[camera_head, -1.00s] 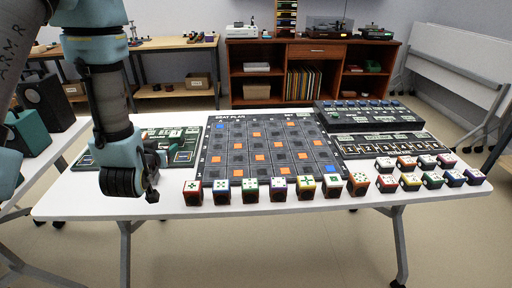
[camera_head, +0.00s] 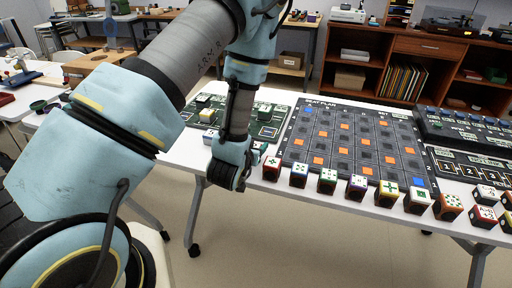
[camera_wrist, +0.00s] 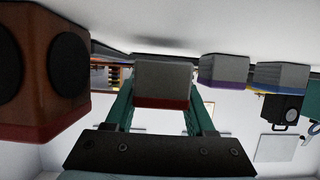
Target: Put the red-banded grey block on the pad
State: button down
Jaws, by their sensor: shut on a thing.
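A grey block with a red band (camera_wrist: 163,84) sits between the two fingers of my gripper (camera_wrist: 160,112) in the wrist view. The fingers are closed on its sides. In the head view my gripper (camera_head: 238,180) is at the table's front edge, just left of the row of cubes. I cannot make out the held block there; the arm and gripper hide that spot. I cannot single out the pad for certain. A dark green board (camera_head: 266,131) with marked areas and small pale blocks lies behind my gripper, partly hidden by the arm.
A row of coloured cubes (camera_head: 327,181) runs along the front edge beside the gridded seat-plan board (camera_head: 345,140). In the wrist view a purple-banded grey block (camera_wrist: 223,70) and a blue-banded one (camera_wrist: 280,76) stand to the right, and a brown box with dark discs (camera_wrist: 40,70) is close at left.

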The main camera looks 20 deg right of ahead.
jog(key=shift+f, duration=0.6)
jog(key=shift+f, duration=0.2)
jog(key=c, duration=0.5)
grip_release()
jog(key=shift+r, duration=0.1)
